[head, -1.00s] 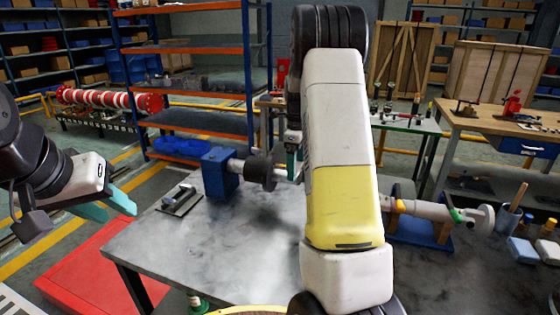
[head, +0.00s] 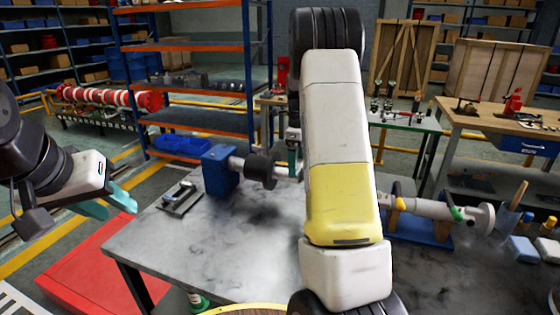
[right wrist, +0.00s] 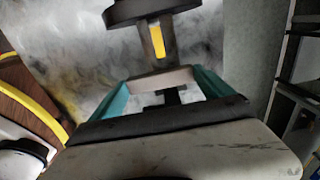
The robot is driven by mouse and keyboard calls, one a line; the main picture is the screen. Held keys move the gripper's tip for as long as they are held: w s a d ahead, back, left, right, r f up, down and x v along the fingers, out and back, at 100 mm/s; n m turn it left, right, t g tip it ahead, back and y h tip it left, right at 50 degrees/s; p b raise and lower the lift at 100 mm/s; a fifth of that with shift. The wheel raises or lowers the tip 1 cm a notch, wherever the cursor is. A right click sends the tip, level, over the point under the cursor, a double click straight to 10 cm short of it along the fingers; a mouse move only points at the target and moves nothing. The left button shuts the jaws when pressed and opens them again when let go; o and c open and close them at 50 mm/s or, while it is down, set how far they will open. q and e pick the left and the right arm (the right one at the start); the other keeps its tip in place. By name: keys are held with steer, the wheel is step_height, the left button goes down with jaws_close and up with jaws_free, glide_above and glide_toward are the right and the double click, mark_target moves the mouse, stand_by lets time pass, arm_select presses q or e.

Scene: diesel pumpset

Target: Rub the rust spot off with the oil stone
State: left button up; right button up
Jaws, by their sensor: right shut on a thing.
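A pale metal shaft (head: 425,208) lies across the table, with a dark round collar (head: 260,168) on its left part. It rests on a blue block (head: 220,172) at the left and another blue block (head: 425,232) at the right. My right gripper (head: 294,152) is at the shaft beside the collar, mostly hidden by my arm. In the right wrist view its teal fingers (right wrist: 160,84) are shut on a pale bar, the oil stone (right wrist: 158,78), close to the shaft (right wrist: 156,45) with a yellow strip. I cannot make out the rust spot. My left gripper (head: 106,203) is open and empty, left of the table.
The grey table (head: 250,235) is clear in front of the shaft. A flat plate with small tools (head: 180,198) lies at its left edge. A brush cup (head: 507,220) and small blue-and-white blocks (head: 522,249) stand at the right. A red platform (head: 95,265) is below left.

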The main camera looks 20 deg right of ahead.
steer(key=shift+s+a+f, duration=0.1)
steer(key=shift+s+a, duration=0.55)
steer(key=shift+s, duration=0.25)
steer(key=shift+w+d, duration=0.7)
steer(key=shift+w, duration=0.25)
steer(key=shift+s+a+r, duration=0.2)
steer(key=shift+s+a, duration=0.5)
steer(key=shift+s, duration=0.25)
steer(key=shift+w+d+f, duration=0.15)
steer(key=shift+w+d, duration=0.55)
steer(key=shift+w, duration=0.25)
steer(key=shift+s+a, duration=0.7)
steer(key=shift+s, duration=0.25)
steer(key=shift+w+d, duration=0.75)
steer(key=shift+w, duration=0.2)
steer(key=shift+s+a, duration=0.75)
steer(key=shift+s, duration=0.15)
steer(key=shift+w+d, duration=0.75)
steer(key=shift+w, duration=0.2)
